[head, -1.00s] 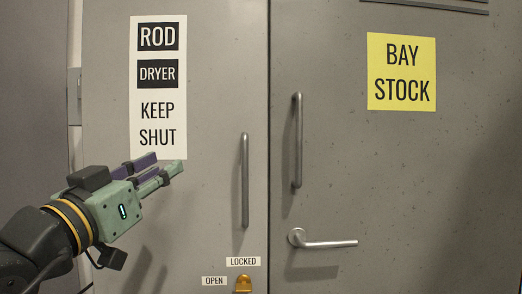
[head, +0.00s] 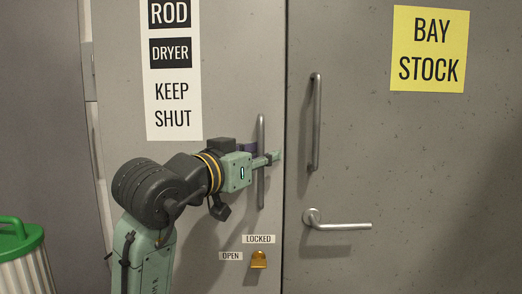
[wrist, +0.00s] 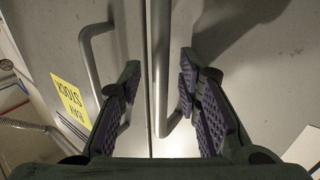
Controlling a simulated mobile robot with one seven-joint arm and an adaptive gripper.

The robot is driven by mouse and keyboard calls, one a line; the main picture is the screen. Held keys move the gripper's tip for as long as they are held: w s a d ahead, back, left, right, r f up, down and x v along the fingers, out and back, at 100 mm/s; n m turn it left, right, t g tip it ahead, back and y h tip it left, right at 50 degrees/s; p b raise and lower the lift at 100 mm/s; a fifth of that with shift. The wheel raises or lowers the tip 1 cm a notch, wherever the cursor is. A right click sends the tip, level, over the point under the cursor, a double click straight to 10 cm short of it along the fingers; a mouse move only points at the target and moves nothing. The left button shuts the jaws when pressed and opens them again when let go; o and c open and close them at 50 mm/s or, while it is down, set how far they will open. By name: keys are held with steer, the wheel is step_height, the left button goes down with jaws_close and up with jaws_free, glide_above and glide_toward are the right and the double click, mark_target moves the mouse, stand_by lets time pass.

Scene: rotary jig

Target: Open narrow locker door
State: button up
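The narrow locker door (head: 215,100) is grey, bears the ROD DRYER KEEP SHUT sign, and stands shut. Its vertical bar handle (head: 261,190) is near its right edge. My gripper (head: 264,154) is at the upper half of this handle, fingers reaching around it. In the wrist view, the fingers (wrist: 158,92) are apart, with the handle (wrist: 176,60) between them, nearer the right finger; a gap shows on the left. A brass turn latch (head: 259,260) sits below the handle beside LOCKED and OPEN labels; I cannot tell which one it points to.
The wider door (head: 430,150) on the right has a yellow BAY STOCK sign (head: 431,48), a vertical handle (head: 315,120) and a lever (head: 340,226). A bin with a green top (head: 20,235) stands at the lower left.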

steer(key=shift+w, duration=0.1)
steer(key=shift+c, duration=0.2)
jaws_close()
stand_by(0.7)
